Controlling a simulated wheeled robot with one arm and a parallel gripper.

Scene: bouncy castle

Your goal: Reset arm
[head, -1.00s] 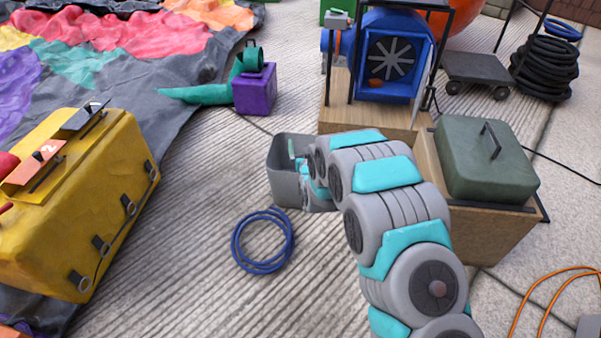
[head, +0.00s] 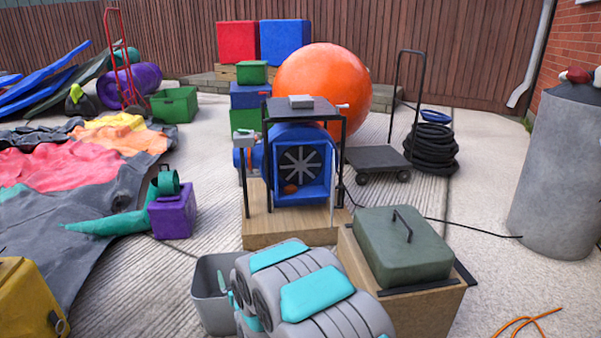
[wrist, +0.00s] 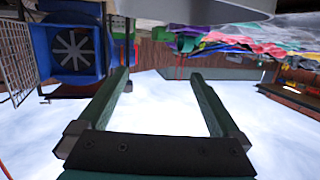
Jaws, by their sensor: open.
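My arm (head: 310,295) shows at the bottom middle of the head view, folded low beside the grey bin (head: 208,305). My gripper is mostly hidden there behind the arm's links. In the wrist view my gripper (wrist: 160,82) is open, with two green fingers wide apart and nothing between them.
A blue blower (head: 303,165) stands on a wooden base behind the arm. A green lidded box (head: 400,245) sits on a wooden crate to the right. A purple block (head: 172,215) and yellow case (head: 25,305) are left. Open concrete lies at right.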

